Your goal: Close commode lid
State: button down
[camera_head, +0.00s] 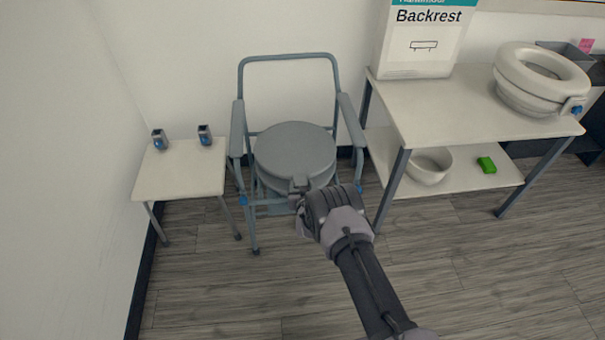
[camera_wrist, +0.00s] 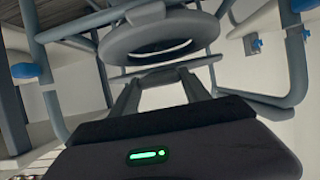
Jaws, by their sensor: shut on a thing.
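The grey commode (camera_head: 239,130) stands against the back wall, between a small table and a larger one. Its round grey lid (camera_head: 295,148) covers the seat area and looks roughly level; any small gap beneath it is hard to judge. My gripper (camera_head: 300,186) is at the lid's front edge and hides part of the front. In the wrist view, the two fingers close on a narrow grey piece (camera_wrist: 158,75), which appears to be the lid's front edge. Beyond them shows a ring with an opening (camera_wrist: 152,42), seen from a low angle.
A small white table (camera_head: 180,176) on the left holds two small dark items. A white table (camera_head: 440,105) on the right carries a Backrest box (camera_head: 418,42) and a raised toilet seat (camera_head: 530,75). Its lower shelf holds a bowl (camera_head: 428,166). The front floor is clear.

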jog(key=shift+s+f, duration=0.1)
jog(key=shift+f, duration=0.7)
jog(key=c, duration=0.5)
grip_release()
jog(key=shift+s, duration=0.1)
jog(key=p+v, duration=0.3)
jog(key=v, duration=0.2)
jog(key=p+v, duration=0.3)
jog(key=v, duration=0.3)
jog(key=p+v, duration=0.3)
jog(key=v, duration=0.3)
jog(key=shift+s+d+f+p, duration=0.1)
jog(key=shift+s+f+p, duration=0.15)
jog(key=shift+s+p, duration=0.05)
